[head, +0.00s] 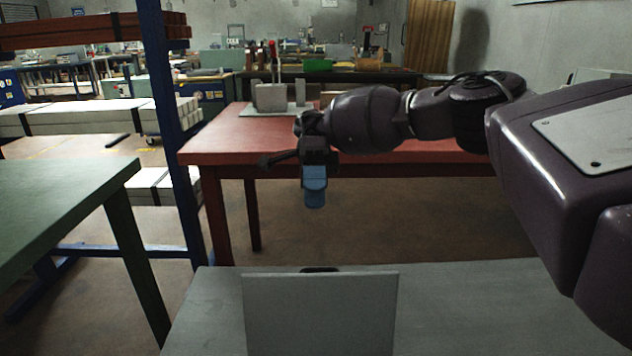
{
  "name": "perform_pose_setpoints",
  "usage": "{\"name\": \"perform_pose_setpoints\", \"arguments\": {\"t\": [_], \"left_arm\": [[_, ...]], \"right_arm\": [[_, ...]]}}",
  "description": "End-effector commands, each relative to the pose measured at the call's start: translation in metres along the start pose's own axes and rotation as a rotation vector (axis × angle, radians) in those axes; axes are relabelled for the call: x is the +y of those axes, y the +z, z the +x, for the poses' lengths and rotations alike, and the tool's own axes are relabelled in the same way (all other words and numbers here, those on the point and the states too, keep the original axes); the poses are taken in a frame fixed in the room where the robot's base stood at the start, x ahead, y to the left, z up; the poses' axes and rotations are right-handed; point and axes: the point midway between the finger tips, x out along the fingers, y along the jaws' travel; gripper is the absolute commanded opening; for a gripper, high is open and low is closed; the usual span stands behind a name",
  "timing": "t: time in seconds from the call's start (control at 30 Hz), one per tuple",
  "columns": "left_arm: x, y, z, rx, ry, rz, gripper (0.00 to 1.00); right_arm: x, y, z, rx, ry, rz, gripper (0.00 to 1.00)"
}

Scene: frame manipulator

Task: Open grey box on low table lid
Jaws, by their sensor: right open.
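A flat grey panel (320,315) of the grey box stands upright at the bottom middle, cut off by the picture's lower edge. It looks like the lid standing raised, but I cannot see the box body below it. A small dark part (320,269) shows just behind its top edge. The low grey table (470,300) lies around it. My right gripper (314,196), with blue fingers pointing down, hangs above and beyond the panel, apart from it. It is open, with nothing visible in it. My left gripper is out of view.
A red table (225,143) with grey blocks (270,97) on it stands behind my right arm. A green table (60,205) is at the left, beside a blue upright post (165,90). The grey table's right part is clear.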

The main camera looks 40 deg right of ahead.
Motion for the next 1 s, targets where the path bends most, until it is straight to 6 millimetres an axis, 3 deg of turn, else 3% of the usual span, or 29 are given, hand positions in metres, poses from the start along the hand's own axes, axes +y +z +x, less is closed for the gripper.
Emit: {"name": "perform_pose_setpoints", "arguments": {"t": [0.2, 0.83, 0.93, 1.0], "left_arm": [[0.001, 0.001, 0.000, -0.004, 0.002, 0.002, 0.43], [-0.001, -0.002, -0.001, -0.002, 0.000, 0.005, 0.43], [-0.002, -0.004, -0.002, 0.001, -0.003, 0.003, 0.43], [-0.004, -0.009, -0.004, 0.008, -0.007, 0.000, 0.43]], "right_arm": [[0.009, 0.000, -0.004, -0.001, -0.001, 0.001, 0.40], [0.011, -0.001, -0.005, -0.002, -0.001, 0.000, 0.40], [0.023, -0.001, -0.009, -0.005, -0.014, -0.008, 0.40], [0.043, -0.003, -0.016, -0.011, -0.035, -0.021, 0.40]]}}
